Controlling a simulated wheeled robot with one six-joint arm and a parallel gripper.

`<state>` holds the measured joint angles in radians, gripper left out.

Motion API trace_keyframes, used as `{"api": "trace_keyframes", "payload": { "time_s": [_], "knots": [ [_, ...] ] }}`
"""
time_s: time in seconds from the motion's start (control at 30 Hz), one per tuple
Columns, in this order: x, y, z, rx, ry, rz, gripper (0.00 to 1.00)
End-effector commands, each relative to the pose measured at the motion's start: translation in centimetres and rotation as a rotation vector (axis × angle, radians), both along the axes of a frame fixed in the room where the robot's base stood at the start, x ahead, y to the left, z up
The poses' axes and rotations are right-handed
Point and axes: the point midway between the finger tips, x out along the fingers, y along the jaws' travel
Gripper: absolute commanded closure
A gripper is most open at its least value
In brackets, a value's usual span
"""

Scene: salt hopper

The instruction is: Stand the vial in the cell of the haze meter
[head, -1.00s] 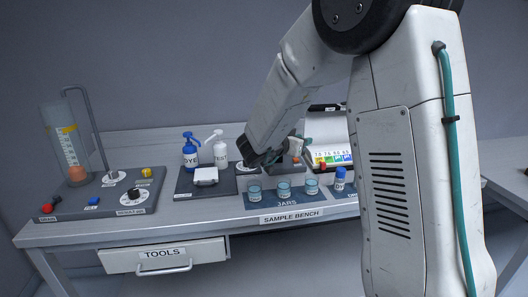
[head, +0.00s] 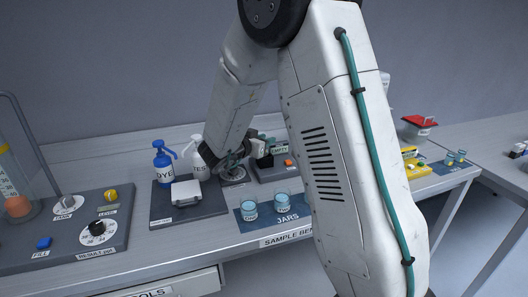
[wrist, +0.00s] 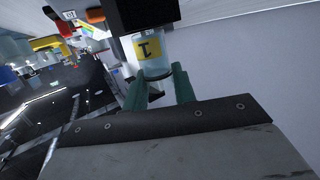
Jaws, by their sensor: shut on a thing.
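In the wrist view, my gripper (wrist: 160,80) has its green fingers shut on a clear vial (wrist: 165,62) with a yellow label bearing a dark mark. A black block (wrist: 145,14) covers the vial's far end; I cannot tell whether the vial is inside it or only behind it. In the head view, my gripper (head: 238,157) is low over the back of the bench, beside a dark unit with a black block and an orange button (head: 288,162), which looks like the haze meter. The vial cannot be made out there.
A blue DYE bottle (head: 163,165) and a white bottle (head: 198,168) stand left of my gripper. A white-lidded box (head: 186,194) and two jars (head: 266,206) are in front. My arm hides the middle of the bench. A control panel (head: 75,232) is at left.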

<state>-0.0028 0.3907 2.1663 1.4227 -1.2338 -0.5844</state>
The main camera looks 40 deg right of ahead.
Motion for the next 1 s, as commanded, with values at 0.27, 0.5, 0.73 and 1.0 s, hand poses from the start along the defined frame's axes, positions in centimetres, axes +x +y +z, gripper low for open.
{"api": "trace_keyframes", "payload": {
  "time_s": [0.27,0.5,0.73,1.0],
  "knots": [
    [-0.1,-0.2,-3.3,0.001,0.004,-0.002,0.96],
    [-0.1,-0.2,-3.9,0.0,-0.001,-0.002,0.96],
    [-0.1,-0.2,-4.4,0.0,0.001,-0.002,0.96],
    [-0.2,-0.1,-5.4,0.005,0.006,-0.001,0.96]
  ]
}}
